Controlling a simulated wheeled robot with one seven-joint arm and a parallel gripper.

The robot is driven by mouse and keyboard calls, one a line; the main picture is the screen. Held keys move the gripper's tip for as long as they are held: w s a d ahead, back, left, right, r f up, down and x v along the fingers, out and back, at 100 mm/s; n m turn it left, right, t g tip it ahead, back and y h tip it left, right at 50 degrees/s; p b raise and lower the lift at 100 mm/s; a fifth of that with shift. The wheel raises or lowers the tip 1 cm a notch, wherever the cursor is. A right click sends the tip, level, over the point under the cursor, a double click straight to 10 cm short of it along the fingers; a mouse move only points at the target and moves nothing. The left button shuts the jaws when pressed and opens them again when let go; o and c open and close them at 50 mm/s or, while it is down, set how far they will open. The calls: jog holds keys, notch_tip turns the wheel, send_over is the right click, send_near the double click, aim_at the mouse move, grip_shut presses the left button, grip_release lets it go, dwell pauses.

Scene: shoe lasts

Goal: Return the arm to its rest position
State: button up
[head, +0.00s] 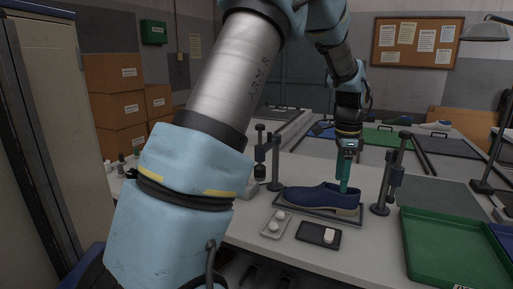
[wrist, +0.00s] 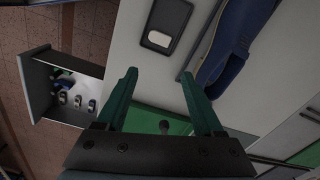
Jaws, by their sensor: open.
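My gripper (head: 344,190) hangs fingers down from the arm, at the blue shoe (head: 318,196) in the head view. In the wrist view my gripper (wrist: 159,75) has its two green fingers spread, with nothing between them. The shoe (wrist: 236,40) lies to the right of the fingers there, and I cannot tell whether a finger touches it. The shoe rests on a dark plate (head: 290,208) on the workbench. My arm is stretched forward over the bench and hides part of it.
Two dark posts (head: 274,165) (head: 393,180) flank the shoe. A light tray (head: 276,224) and a dark tray with a white block (head: 318,235) lie in front. A green tray (head: 455,248) is at right. An open drawer (wrist: 38,85) shows in the wrist view.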

jog(key=s+a+n, duration=0.3)
jog(key=a+n, duration=0.6)
jog(key=a, duration=0.8)
jog(key=s+a+f+n+t, duration=0.1)
jog(key=s+a+f+n, duration=0.1)
jog(key=s+a+n, duration=0.7)
jog(key=a, duration=0.4)
jog(key=shift+f, duration=0.3)
